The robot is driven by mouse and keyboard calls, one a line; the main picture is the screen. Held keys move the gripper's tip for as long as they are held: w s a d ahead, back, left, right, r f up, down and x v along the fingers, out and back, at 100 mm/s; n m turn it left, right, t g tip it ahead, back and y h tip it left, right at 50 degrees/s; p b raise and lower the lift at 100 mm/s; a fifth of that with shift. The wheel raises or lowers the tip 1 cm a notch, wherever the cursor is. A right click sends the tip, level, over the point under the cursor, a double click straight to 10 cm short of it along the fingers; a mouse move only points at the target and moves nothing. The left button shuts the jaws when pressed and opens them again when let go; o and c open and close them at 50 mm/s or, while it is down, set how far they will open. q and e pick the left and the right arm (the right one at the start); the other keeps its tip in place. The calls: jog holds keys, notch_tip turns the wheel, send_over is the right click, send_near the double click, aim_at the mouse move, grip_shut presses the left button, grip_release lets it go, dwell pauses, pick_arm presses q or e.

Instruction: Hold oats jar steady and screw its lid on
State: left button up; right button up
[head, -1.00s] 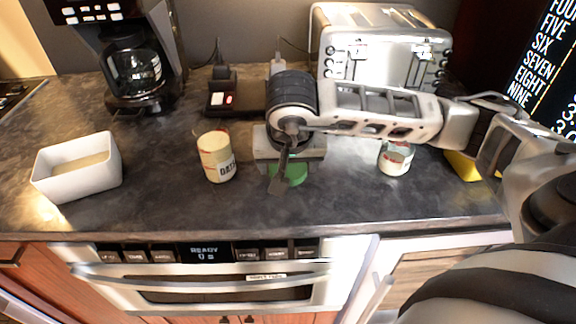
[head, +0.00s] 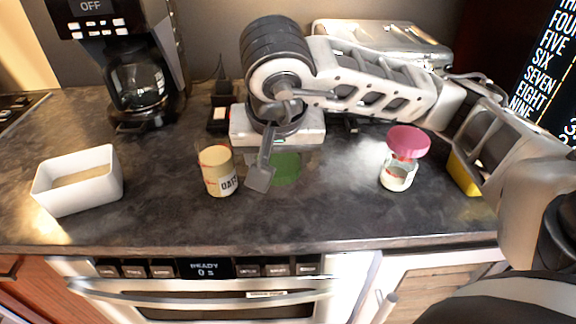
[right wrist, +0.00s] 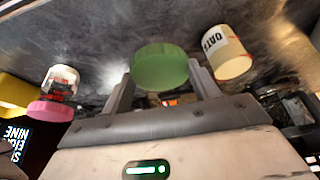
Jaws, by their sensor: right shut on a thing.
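The cream oats jar (head: 220,176), lettered OATS with a red mark, stands upright on the dark counter, left of my right gripper. No lid shows on it. It also shows at the upper right of the right wrist view (right wrist: 228,56). My right gripper (head: 272,174) is shut on a round green lid (head: 287,168). In the right wrist view the green lid (right wrist: 160,67) sits between the two fingers (right wrist: 160,84). The lid is apart from the jar, and appears to be above the counter. My left gripper is not in view.
A glass jar (head: 397,176) with a pink lid (head: 408,141) stands to the right, near a yellow object (head: 464,174). A white box (head: 82,190) is at left, a coffee maker (head: 138,80) behind. A toaster (head: 385,38) stands behind my arm. Counter between box and oats jar is clear.

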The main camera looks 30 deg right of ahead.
jog(key=s+a+r, duration=0.4)
jog(key=s+a, duration=0.1)
jog(key=a, duration=0.2)
jog(key=shift+a+r, duration=0.15)
jog(key=shift+a, duration=0.1)
